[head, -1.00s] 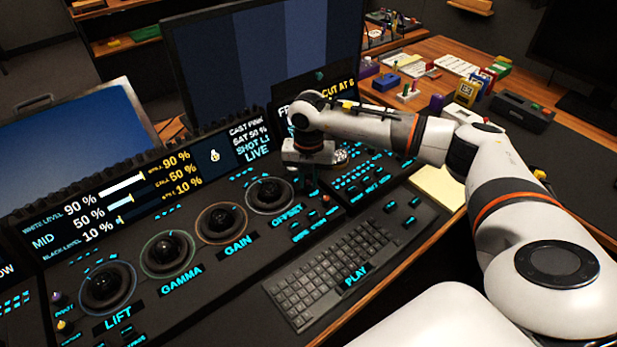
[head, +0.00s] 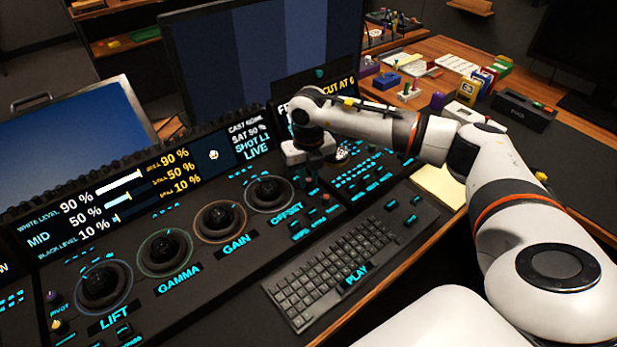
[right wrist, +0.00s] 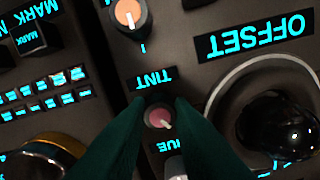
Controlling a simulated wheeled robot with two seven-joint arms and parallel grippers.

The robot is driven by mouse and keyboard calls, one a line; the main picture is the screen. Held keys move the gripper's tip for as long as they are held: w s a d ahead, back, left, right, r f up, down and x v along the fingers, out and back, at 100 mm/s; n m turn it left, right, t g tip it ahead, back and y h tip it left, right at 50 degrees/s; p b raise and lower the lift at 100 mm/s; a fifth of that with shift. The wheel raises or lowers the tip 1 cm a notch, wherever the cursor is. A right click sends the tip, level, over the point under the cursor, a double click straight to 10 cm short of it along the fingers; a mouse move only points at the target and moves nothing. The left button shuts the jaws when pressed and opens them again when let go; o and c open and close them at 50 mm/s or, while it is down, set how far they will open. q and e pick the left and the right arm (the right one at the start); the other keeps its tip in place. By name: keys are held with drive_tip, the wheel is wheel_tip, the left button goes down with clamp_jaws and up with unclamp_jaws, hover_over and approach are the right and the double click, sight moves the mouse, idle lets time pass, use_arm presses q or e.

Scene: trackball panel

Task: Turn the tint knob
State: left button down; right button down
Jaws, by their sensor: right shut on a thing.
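The tint knob (right wrist: 158,117) is a small reddish-pink knob with a pale pointer mark, at the middle of the right wrist view. Its glowing TINT label (right wrist: 153,79) appears upside down above it. The dark green fingers of my right gripper (right wrist: 160,110) lie on both sides of the knob, shut on it. My left gripper is not in view.
The OFFSET trackball (head: 269,191) is close to the gripper on the left. An orange-topped knob (right wrist: 127,14) and a grey knob (right wrist: 175,167) flank the tint knob. A keyboard (head: 340,262) and yellow notes (head: 437,187) lie nearer me. A display (head: 120,200) stands behind the panel.

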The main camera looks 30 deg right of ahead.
sight(309, 180)
drive_tip(key=shift+n, duration=0.9)
drive_tip(key=c, duration=1.3)
unclamp_jaws()
drive_tip(key=shift+r, duration=0.1)
wheel_tip(309, 180, up, 12)
drive_tip(key=shift+f+b, duration=0.1)
drive_tip(key=shift+b, duration=0.35)
